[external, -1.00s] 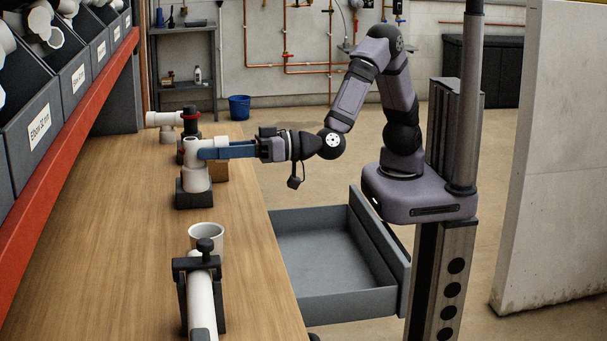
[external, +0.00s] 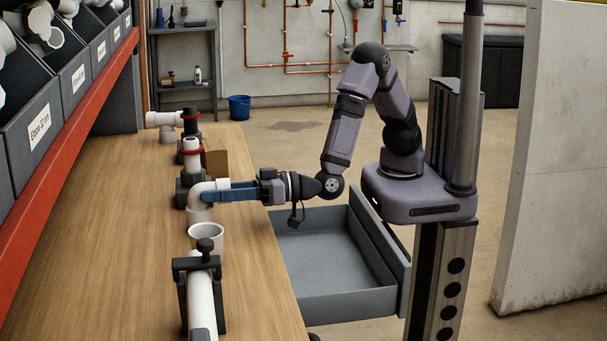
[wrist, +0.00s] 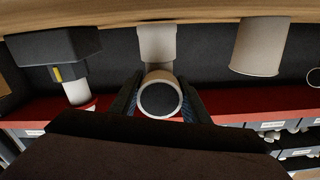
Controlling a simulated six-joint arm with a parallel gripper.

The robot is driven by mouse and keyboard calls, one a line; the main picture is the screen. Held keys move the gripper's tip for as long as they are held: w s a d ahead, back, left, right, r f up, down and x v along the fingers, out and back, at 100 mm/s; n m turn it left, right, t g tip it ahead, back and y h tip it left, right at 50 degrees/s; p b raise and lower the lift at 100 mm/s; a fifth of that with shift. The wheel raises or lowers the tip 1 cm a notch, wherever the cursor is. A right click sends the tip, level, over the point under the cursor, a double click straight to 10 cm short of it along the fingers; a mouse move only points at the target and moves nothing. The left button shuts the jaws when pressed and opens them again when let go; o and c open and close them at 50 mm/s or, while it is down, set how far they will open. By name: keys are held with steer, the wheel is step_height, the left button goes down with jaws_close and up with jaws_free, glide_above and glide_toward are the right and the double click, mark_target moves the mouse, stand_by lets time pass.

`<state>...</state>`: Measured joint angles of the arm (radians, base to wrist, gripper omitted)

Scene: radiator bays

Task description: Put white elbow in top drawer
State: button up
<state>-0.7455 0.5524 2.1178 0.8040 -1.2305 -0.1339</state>
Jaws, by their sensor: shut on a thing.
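The white elbow (external: 205,187) is held at the tips of my gripper (external: 222,190), low over the workbench. My blue fingers are closed on its sides. In the wrist view the elbow (wrist: 158,74) sits between my fingers (wrist: 160,98), with one round mouth facing the camera and the other leg pointing to the bench. I cannot tell whether its lower end touches the bench. The open grey drawer (external: 345,304) stands out from the right of the bench, below and right of my gripper. Its visible inside is empty.
A white cup-like fitting (external: 206,236) stands close in front of the elbow. A dark clamp (external: 196,264) holds a white pipe nearer the camera. Behind the elbow are a holder (external: 182,190) with a red-ringed white pipe and a brown block (external: 215,163). The left bench is clear.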

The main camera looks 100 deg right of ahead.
steer(key=shift+f, duration=0.15)
steer(key=shift+f, duration=0.15)
steer(key=o, duration=1.2)
steer(key=shift+s+r, duration=0.1)
steer(key=shift+r, duration=0.1)
steer(key=s, duration=1.1)
steer(key=shift+o, duration=0.4)
steer(key=shift+s, duration=0.45)
